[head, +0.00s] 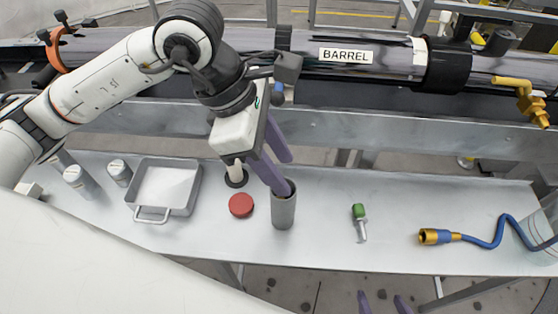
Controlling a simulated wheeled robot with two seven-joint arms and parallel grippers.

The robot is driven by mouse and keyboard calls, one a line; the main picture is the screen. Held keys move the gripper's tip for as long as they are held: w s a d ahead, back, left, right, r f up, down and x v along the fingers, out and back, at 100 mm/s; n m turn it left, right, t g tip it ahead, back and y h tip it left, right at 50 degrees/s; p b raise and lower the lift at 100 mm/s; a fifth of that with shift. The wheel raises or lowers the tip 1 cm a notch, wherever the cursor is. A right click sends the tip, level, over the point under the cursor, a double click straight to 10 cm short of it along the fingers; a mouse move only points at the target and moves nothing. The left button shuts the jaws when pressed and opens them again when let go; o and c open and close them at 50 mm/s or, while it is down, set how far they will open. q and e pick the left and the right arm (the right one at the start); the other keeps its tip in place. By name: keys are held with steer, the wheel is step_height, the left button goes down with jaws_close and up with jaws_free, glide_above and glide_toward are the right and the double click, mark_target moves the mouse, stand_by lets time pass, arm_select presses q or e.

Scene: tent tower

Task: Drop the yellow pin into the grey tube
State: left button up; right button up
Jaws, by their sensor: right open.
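The grey tube (284,212) stands upright on the bench, a little left of the middle. My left gripper (286,175) reaches down over it with two purple fingers. The nearer fingertip overlaps the tube's mouth, and the other shows behind it, with a gap between them. I cannot tell whether the fingers close on anything. I do not see the yellow pin; it may be hidden by the fingers or the tube. My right gripper (382,302) is open at the bottom edge, with only its two purple fingertips in view.
A red disc (241,205) lies left of the tube, near a metal tray (167,185). Small canisters stand farther left. A green-capped piece (359,222) and a blue hose (487,242) lie right. The long barrel (350,58) runs behind the bench.

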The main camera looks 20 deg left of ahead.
stand_by(0.4)
arm_select(q)
step_height(320, 180, up, 7)
steer(key=p, duration=0.4)
stand_by(0.4)
